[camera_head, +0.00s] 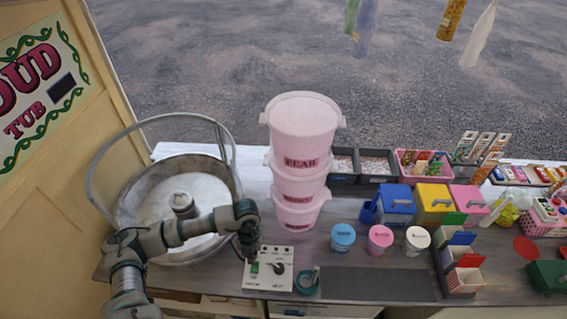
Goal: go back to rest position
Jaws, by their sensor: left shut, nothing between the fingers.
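My left gripper (250,243) shows in the head view at the end of my left arm, which comes in from the lower left. It points down, shut and empty, just above the back left corner of a white control box (268,280) with a dark knob and a green switch. I cannot tell if it touches the box. The forearm passes over the front of a round metal candyfloss machine (140,198). My right gripper is not in view.
Stacked pink tubs (303,122) stand close right of the gripper. Blue, pink and white small tubs (343,237), a teal tape roll (307,281) and a dark mat (376,285) lie further right. Colourful lidded boxes (433,203) stand behind. A cream side panel (45,240) borders the left.

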